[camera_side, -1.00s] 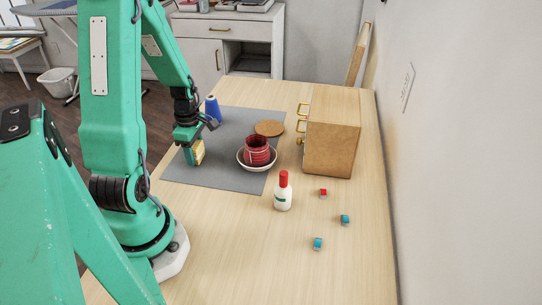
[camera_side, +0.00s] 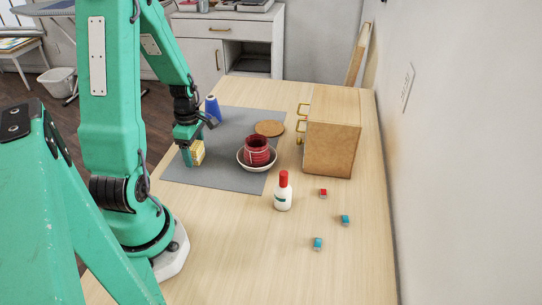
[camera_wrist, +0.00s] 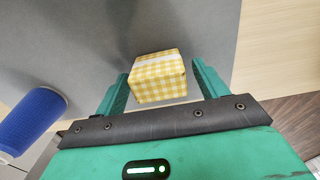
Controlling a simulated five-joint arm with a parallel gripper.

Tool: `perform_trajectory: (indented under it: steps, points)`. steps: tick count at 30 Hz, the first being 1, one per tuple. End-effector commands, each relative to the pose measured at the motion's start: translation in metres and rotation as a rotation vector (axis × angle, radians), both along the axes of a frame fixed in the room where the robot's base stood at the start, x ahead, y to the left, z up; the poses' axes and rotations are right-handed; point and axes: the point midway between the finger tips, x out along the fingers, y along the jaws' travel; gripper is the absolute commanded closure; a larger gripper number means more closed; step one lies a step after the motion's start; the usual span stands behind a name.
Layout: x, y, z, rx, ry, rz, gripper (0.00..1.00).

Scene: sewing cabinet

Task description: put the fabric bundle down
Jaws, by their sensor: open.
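The fabric bundle (camera_wrist: 158,78) is a small block in yellow and white check with a pale band on top. In the side view the fabric bundle (camera_side: 198,153) is at the left part of the grey mat (camera_side: 222,180), partly hidden by my gripper (camera_side: 190,150). In the wrist view my gripper (camera_wrist: 160,88) is open, with one finger on each side of the bundle and a visible gap at both sides. The bundle appears to rest on the mat.
A blue spool (camera_side: 212,108) stands behind my gripper. A white bowl (camera_side: 257,164) with a red bundle (camera_side: 257,150) is to the right, near a cork disc (camera_side: 269,128). A bottle (camera_side: 283,192), small cubes (camera_side: 345,220) and a wooden cabinet (camera_side: 333,145) stand farther right.

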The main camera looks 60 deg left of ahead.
Motion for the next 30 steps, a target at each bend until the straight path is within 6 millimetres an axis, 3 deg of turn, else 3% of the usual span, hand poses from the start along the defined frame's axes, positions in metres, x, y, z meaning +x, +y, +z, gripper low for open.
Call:
perform_trajectory:
  steps: [8, 24, 30]
  points:
    - [0.001, 0.001, 0.027, 0.004, -0.004, 0.0, 0.28]
    - [0.0, 0.001, 0.099, 0.004, -0.004, 0.0, 0.28]
    - [0.0, 0.0, 0.113, 0.001, -0.001, 0.0, 0.28]
